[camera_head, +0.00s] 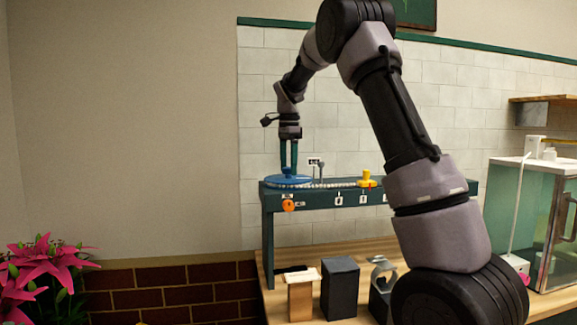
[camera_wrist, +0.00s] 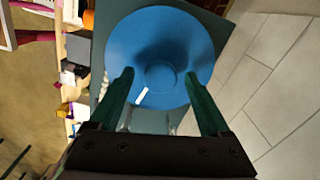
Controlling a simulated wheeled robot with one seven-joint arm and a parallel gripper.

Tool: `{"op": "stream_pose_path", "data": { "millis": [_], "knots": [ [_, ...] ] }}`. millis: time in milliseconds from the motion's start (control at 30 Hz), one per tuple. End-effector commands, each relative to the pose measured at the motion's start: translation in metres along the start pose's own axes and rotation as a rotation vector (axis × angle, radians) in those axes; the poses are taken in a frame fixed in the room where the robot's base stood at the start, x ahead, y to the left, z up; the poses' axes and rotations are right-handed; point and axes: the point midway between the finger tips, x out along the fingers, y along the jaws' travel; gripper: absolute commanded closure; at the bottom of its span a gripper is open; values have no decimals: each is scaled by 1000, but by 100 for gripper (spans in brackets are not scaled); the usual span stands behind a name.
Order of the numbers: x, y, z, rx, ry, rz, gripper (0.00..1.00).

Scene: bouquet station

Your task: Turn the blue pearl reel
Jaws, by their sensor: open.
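The blue pearl reel (camera_head: 287,180) is a round blue disc with a raised hub, lying flat on the left end of a dark green raised stand (camera_head: 330,202). In the wrist view the reel (camera_wrist: 158,38) fills the upper middle, with a short white mark near its lower left edge. My gripper (camera_head: 289,172) points straight down over the reel. In the wrist view my gripper (camera_wrist: 158,76) has its two green fingers wide apart, one on each side of the central hub (camera_wrist: 159,76). Nothing is between them except the hub. I cannot tell whether the fingertips touch the reel.
A string of pearls (camera_head: 335,184) runs along the stand to a yellow knob (camera_head: 367,179). An orange knob (camera_head: 288,205) is on the stand's front. A dark block (camera_head: 340,287) stands below. A glass case (camera_head: 540,220) is at right, pink flowers (camera_head: 48,262) at left. A tiled wall is behind.

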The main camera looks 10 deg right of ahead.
Motion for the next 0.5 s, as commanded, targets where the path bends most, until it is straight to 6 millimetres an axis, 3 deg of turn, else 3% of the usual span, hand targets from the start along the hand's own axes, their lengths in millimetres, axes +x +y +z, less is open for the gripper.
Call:
{"op": "stream_pose_path", "data": {
  "millis": [100,133,300,333,500],
  "knots": [
    [0,0,0,0,0,0,19],
    [0,0,0,0,0,0,26],
    [0,0,0,0,0,0,92],
    [0,0,0,0,0,0,100],
    [0,0,0,1,0,0,100]
  ]
}}
